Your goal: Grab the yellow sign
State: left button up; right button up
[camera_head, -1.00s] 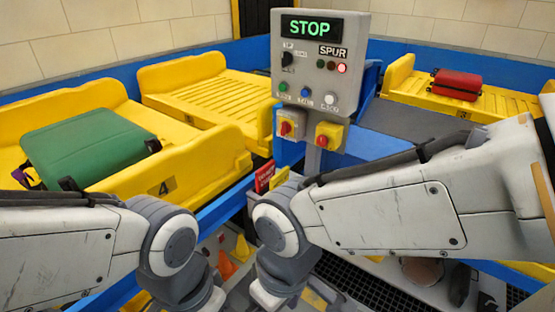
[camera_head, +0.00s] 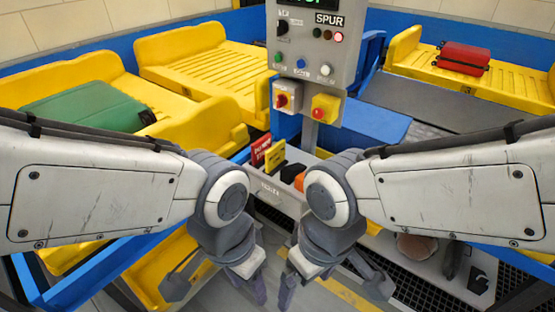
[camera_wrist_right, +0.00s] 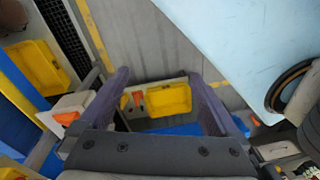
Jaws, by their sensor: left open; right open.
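The yellow sign (camera_head: 275,155) stands upright in a holder below the control post, just right of a red sign (camera_head: 261,150) in the head view. My left gripper (camera_head: 214,284) is open and empty, lower and to the left of the sign. My right gripper (camera_head: 332,284) is open and empty, lower and to the right of it. Both are apart from the sign. In the right wrist view my right gripper (camera_wrist_right: 158,76) shows its two fingers spread, with a yellow box-like thing (camera_wrist_right: 168,100) visible beyond them. I cannot identify the sign in that view.
The grey control post (camera_head: 318,50) with buttons and switches rises above the signs. Yellow trays (camera_head: 200,75) line the blue conveyor, one with a green suitcase (camera_head: 88,108), another with a red suitcase (camera_head: 462,57). Black and orange items sit in the holder.

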aim_at(275, 161)
jog(key=z, duration=0.1)
jog(key=i, duration=0.75)
jog(key=u, duration=0.8)
jog(key=i, duration=0.35)
jog(key=u, duration=0.3)
